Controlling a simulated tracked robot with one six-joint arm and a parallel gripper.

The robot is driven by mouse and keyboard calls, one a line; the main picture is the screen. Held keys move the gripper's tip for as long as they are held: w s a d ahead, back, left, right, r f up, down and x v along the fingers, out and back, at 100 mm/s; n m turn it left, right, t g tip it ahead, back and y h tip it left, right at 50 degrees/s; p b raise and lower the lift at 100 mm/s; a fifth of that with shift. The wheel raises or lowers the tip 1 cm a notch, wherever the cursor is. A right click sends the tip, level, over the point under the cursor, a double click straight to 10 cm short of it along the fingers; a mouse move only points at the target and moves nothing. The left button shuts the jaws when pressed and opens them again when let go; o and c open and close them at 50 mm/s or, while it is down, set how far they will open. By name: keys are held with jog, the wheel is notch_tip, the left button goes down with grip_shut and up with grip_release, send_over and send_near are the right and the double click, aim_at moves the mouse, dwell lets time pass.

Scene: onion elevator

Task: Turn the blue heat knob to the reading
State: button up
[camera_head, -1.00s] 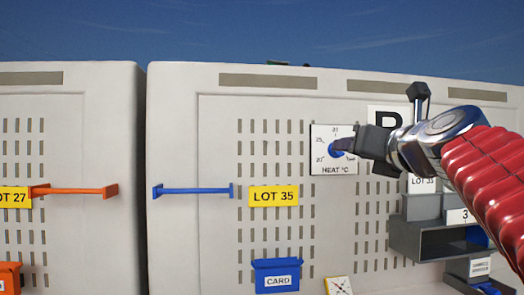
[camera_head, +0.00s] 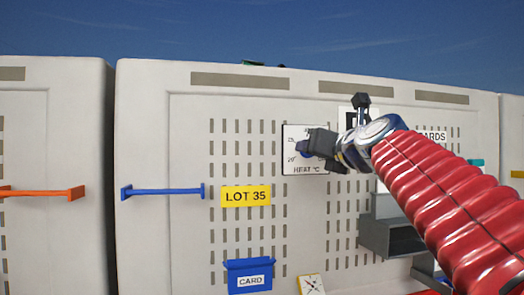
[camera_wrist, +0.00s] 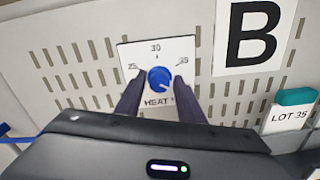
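The blue heat knob (camera_wrist: 160,77) sits on a white dial plate (camera_wrist: 170,49) marked 25, 30 and 35, with HEAT lettering below. A small pale mark shows low on the knob's face. My gripper (camera_wrist: 158,84) is open, with one dark finger on each side of the knob and a visible gap to each; I cannot tell how deep the tips reach. In the head view my gripper (camera_head: 318,146) comes from the right and covers much of the dial plate (camera_head: 291,133); only a sliver of the knob (camera_head: 304,151) shows.
The plate is on a pale slotted cabinet with a yellow LOT 35 label (camera_head: 246,195), a blue handle (camera_head: 163,191) and a blue CARD box (camera_head: 248,276). A tilted white dial card (camera_head: 312,285) is at the bottom. A grey shelf box (camera_head: 388,238) juts out below my arm.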

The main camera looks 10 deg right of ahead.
jog(key=c, duration=0.7)
jog(key=shift+a, duration=0.2)
jog(key=shift+c, duration=0.4)
jog(key=shift+d, duration=0.15)
